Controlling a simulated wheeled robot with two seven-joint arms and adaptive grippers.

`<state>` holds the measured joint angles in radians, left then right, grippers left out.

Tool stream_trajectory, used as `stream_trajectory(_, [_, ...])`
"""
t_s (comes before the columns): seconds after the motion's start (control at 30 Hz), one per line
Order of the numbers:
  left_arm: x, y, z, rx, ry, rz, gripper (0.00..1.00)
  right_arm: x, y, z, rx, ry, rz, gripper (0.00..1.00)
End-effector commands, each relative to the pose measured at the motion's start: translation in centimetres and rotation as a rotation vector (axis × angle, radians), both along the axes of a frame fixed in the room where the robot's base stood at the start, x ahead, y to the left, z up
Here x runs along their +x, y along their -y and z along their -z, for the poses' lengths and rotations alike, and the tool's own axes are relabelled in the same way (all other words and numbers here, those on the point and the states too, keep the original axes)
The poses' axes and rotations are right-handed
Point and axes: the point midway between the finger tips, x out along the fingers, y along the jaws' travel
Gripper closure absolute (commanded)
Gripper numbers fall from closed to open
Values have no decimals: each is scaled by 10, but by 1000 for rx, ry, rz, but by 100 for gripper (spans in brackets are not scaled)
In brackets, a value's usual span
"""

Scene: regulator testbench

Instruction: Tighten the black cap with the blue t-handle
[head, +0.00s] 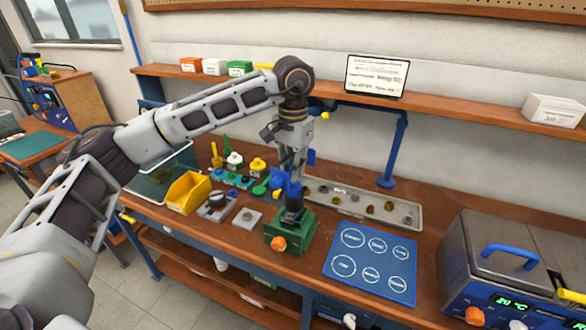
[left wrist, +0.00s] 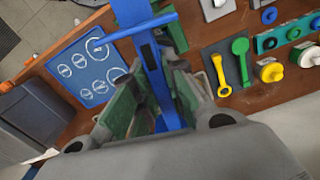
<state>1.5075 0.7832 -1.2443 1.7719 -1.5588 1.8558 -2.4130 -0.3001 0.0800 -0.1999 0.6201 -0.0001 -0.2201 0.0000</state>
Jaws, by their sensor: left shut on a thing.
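My left gripper (head: 291,184) points down over the green vise (head: 290,232), which has an orange knob (head: 279,243). In the left wrist view it is shut on the blue t-handle (left wrist: 150,62), whose long shaft runs between the fingers, with a crossbar across it. The t-handle also shows in the head view (head: 294,188), partly hidden by the gripper. A dark piece, likely the black cap (head: 294,206), sits at the top of the vise, below the t-handle. I cannot tell whether the t-handle touches it. My right gripper is not in view.
A yellow bin (head: 187,192) and a black-knobbed part (head: 217,201) stand left of the vise. A blue mat with circles (head: 371,262) lies to its right, before a metal box (head: 510,255). A grey tray of small parts (head: 365,203) lies behind.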

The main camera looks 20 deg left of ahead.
Motion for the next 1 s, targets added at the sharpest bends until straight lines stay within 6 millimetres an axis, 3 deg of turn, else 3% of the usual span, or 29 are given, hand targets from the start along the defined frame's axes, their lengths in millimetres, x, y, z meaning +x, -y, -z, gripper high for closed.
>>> stream_trajectory(1.0, [0, -1, -1, -1, 3, 141, 100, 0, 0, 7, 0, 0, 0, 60])
